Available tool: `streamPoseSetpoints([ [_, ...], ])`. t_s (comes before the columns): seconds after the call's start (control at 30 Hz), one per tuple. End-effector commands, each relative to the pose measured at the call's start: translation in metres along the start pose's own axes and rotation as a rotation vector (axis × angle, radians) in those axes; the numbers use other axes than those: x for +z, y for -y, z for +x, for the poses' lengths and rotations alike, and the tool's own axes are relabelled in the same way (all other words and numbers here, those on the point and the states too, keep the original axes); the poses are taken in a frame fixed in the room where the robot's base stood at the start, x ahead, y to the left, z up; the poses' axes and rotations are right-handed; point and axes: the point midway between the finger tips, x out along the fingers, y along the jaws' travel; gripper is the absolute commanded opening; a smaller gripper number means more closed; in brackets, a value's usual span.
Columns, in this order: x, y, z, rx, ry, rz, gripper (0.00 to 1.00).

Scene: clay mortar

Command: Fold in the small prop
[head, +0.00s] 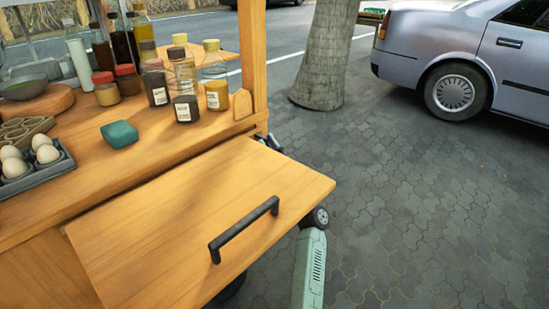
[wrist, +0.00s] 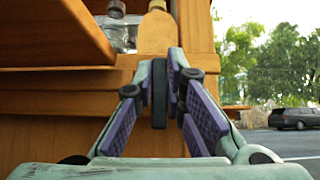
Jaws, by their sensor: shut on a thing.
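The wooden cart's fold-out leaf (head: 200,215), with a black bar handle (head: 244,229) on top, stands out level from the cart's counter. Its underside shows at the upper left of the wrist view (wrist: 50,38). In the wrist view my gripper (wrist: 168,75) is in front of the cart's wooden side, below and to the right of the leaf. Its purple-padded fingers are closed in on a narrow dark upright piece (wrist: 159,95), which looks like part of the small prop. The rest of the prop cannot be made out. In the head view the leaf hides most of my gripper.
The counter holds jars (head: 186,108), a green packet (head: 119,134) and a tray of eggs (head: 40,172). Paved ground (head: 430,210) right of the cart is clear up to a tree trunk (head: 325,55) and parked car (head: 455,55).

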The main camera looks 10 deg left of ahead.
Motion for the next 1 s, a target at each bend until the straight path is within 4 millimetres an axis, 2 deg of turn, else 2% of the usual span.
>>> streamPoseSetpoints([
  [0.23, -0.004, 0.001, 0.005, -0.007, -0.01, 0.002, 0.0],
  [0.27, -0.004, 0.001, 0.006, -0.007, -0.01, 0.002, 0.13],
  [0.37, -0.003, 0.001, 0.005, -0.006, -0.009, 0.002, 0.2],
  [0.7, -0.002, 0.001, 0.002, -0.006, -0.006, 0.001, 0.2],
  [0.87, -0.002, 0.001, -0.014, -0.008, -0.006, 0.002, 0.2],
  [1.0, -0.003, 0.002, -0.042, -0.01, -0.007, 0.002, 0.2],
])
